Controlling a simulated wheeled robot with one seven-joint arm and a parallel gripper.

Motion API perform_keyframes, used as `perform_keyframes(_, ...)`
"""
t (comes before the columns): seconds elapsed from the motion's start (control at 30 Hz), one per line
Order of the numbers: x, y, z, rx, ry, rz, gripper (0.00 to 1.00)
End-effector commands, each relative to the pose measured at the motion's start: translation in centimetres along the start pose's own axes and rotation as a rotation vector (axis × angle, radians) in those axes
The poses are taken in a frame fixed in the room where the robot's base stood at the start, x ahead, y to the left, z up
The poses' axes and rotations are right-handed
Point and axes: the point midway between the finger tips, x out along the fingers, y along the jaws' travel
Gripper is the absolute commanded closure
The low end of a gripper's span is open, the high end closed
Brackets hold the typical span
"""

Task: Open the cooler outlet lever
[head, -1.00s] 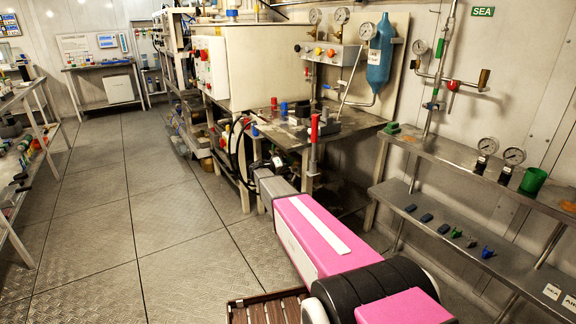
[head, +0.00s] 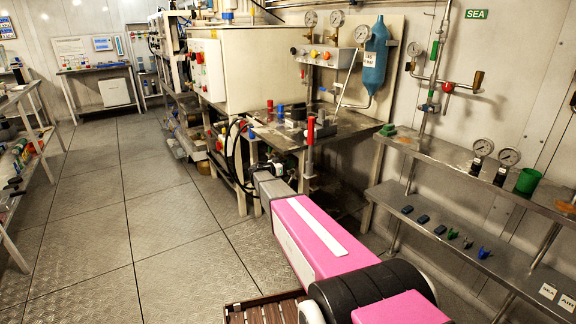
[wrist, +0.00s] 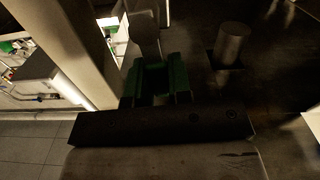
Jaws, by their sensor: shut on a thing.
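In the wrist view my gripper (wrist: 158,82) shows as two green fingers in front of a dark bar. The fingers are closed around the lower part of a grey, flat-ended piece (wrist: 146,38), which looks like the cooler outlet lever, though no label is readable. The view is dim, and the exact contact is hard to see. There my gripper and the lever are mostly hidden by the arm and dark piping.
A short metal cylinder (wrist: 233,43) stands right of my gripper, and a pale upright post (wrist: 72,45) is close on the left. In the head view a red-handled post (head: 310,132) stands at the bench front. A steel shelf (head: 470,183) is at right. Floor at left is clear.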

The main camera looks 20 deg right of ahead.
Motion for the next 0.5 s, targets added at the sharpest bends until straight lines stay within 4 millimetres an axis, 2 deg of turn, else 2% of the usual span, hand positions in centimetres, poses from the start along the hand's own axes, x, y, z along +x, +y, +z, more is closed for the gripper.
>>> perform_keyframes(0.5,-0.13,0.36,0.11,0.066,-0.001,-0.001,1.0)
